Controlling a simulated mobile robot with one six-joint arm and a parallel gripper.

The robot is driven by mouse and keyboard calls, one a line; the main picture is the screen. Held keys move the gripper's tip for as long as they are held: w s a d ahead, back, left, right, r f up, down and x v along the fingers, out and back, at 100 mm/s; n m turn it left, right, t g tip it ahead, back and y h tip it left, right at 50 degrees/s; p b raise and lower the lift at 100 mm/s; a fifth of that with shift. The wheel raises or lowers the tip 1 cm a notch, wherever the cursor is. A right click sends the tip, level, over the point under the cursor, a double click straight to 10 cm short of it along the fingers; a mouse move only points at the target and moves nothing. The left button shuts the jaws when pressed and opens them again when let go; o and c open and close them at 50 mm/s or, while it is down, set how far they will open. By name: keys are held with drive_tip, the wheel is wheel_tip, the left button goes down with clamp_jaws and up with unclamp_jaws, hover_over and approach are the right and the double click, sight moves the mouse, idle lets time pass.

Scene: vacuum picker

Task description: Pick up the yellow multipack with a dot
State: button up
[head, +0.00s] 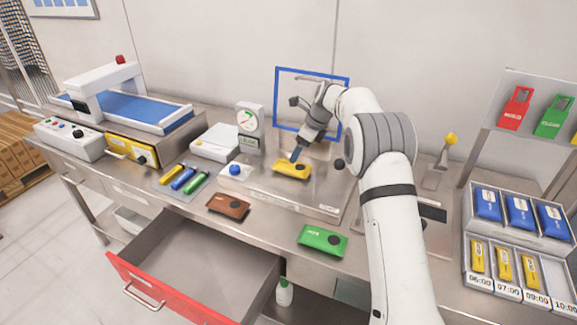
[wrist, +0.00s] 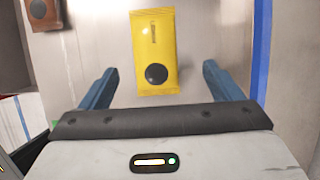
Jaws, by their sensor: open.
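The yellow multipack (head: 291,168) lies flat on a raised steel plate near the middle of the bench. In the wrist view the yellow multipack (wrist: 153,50) shows a dark round dot on its near half and a small printed label on its far half. My gripper (head: 297,154) is above the pack in the head view. In the wrist view my gripper (wrist: 155,82) has its two blue fingers apart, one to each side of the pack's near end, with clear gaps. Nothing is held between them.
A brown pack (head: 229,206) and a green pack (head: 322,241) lie nearby on the bench. A dial gauge (head: 248,122) stands behind left, and a blue frame (head: 277,100) stands behind. A red-fronted drawer (head: 160,290) is open in front. Racks (head: 515,240) of blue and yellow packs stand right.

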sight(292, 168)
drive_tip(key=p+x, duration=0.1)
drive_tip(key=x, duration=0.6)
drive_tip(key=shift+s+f+p, duration=0.2)
drive_tip(key=shift+f+p, duration=0.05)
drive_tip(key=shift+p, duration=0.1)
drive_tip(key=shift+r, duration=0.1)
drive_tip(key=c, duration=1.2)
